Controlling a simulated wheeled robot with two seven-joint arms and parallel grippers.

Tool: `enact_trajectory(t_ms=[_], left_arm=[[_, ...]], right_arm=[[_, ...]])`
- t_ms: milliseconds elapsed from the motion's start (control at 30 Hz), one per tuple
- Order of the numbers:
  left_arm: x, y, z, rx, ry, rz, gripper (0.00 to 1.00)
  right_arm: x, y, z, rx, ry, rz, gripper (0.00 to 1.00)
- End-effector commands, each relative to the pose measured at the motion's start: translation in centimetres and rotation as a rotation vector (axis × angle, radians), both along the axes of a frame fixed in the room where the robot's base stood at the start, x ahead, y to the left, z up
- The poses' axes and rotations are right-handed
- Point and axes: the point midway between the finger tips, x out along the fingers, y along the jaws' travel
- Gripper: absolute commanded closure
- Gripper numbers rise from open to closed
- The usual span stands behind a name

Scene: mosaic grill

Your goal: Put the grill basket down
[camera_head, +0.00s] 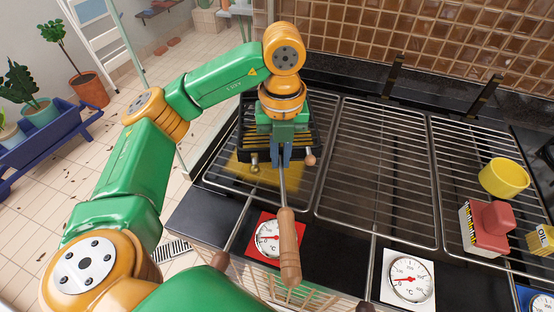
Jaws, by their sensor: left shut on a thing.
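The grill basket is at the left part of the grill. Its wooden handle (289,250) hangs toward the front edge, and its dark wire body shows behind my left gripper. My left gripper (281,160) is shut on the basket's metal handle rod, pointing down. The left grill grate (318,130) lies under and around the basket. My arm hides much of the basket body, so I cannot tell whether it touches the grate. My right gripper is not in view.
The middle grate (378,170) is clear. A yellow cup (503,178) and a red block-shaped item (485,230) are on the right grate. A red-framed dial (270,238) and a white-framed dial (409,279) are on the front panel. A blue cart (45,150) stands at far left.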

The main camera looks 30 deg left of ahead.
Motion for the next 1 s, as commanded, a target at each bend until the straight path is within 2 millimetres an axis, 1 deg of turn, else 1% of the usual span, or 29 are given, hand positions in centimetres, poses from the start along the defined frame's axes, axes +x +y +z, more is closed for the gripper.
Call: enact_trajectory(t_ms=[33, 100, 167, 233, 400, 500, 533, 633, 900, 1000], left_arm=[[-0.1, 0.0, -1.4, -0.002, 0.004, -0.001, 1.0], [-0.1, 0.0, -2.7, -0.001, 0.004, -0.001, 1.0], [-0.1, 0.0, -3.4, 0.0, 0.004, 0.0, 1.0], [0.0, 0.0, -3.7, 0.0, 0.0, 0.0, 1.0], [0.0, 0.0, -3.6, 0.0, -0.001, 0.0, 1.0], [0.0, 0.0, -3.9, 0.0, -0.001, -0.001, 1.0], [0.0, 0.0, -4.0, 0.0, 0.0, -0.001, 0.86], [0.0, 0.0, -3.9, 0.0, 0.0, -0.001, 0.59], [0.0, 0.0, -3.8, 0.0, 0.0, -0.001, 0.58], [0.0, 0.0, -3.1, 0.0, -0.001, -0.001, 0.58]], right_arm=[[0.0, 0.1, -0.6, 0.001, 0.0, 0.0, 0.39], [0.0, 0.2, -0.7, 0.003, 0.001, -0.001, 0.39], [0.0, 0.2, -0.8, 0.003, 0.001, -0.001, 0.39], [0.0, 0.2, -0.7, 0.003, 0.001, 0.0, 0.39], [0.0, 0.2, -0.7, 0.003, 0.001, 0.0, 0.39], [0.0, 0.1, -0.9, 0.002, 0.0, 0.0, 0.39], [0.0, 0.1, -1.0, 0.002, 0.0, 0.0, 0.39], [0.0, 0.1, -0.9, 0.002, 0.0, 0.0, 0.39], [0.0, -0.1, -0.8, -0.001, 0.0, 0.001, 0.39], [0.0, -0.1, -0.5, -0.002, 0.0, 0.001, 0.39]])
